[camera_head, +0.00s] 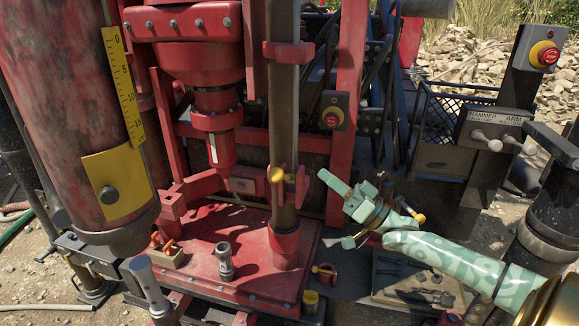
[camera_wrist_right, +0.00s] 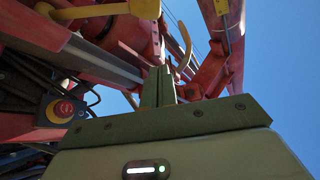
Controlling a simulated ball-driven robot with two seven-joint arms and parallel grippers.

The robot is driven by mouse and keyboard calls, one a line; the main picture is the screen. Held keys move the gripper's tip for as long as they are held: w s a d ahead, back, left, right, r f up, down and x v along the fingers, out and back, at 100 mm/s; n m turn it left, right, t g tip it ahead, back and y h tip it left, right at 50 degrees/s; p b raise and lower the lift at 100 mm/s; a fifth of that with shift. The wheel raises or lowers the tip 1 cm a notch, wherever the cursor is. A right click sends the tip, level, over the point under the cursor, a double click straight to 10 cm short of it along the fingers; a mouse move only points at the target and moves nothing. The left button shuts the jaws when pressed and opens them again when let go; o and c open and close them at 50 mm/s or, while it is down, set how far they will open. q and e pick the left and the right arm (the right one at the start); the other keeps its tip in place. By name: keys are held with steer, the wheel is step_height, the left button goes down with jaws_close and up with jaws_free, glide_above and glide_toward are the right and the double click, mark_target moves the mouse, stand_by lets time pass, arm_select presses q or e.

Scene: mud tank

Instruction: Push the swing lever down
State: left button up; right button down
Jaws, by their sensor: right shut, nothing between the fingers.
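A grey control panel (camera_head: 490,130) stands at the right in the head view, with a label that reads HAMMER and ARM. Small light-grey levers (camera_head: 487,142) stick out of its front; I cannot tell for certain which one is the swing lever. My pale green right gripper (camera_head: 327,180) is well left of this panel and a little lower, pointing up and left near the red mast, apart from the levers. Its fingers are together and empty, and they also show in the wrist view (camera_wrist_right: 159,86). The left gripper is not in view.
A red mast clamp with a yellow knob (camera_head: 277,174) is just left of the right gripper. Red emergency-stop buttons sit on the frame (camera_head: 332,117) and above the panel (camera_head: 545,54). A tool tray (camera_head: 385,290) lies below my right arm. A black crate (camera_head: 440,125) stands behind.

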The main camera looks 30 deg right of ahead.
steer(key=shift+d, duration=0.1)
steer(key=shift+w, duration=0.15)
step_height(320, 180, up, 5)
steer(key=p, duration=0.3)
glide_above(284, 176)
steer(key=d, duration=0.4)
steer(key=shift+a+f+p, duration=0.2)
steer(key=shift+a+f, duration=0.25)
steer(key=shift+f, duration=0.25)
steer(key=shift+a+f+p, duration=0.15)
steer(key=shift+a+f, duration=0.25)
steer(key=shift+f, duration=0.25)
steer(key=shift+a+f+p, duration=0.2)
steer(key=shift+a+f, duration=0.25)
steer(key=shift+f, duration=0.25)
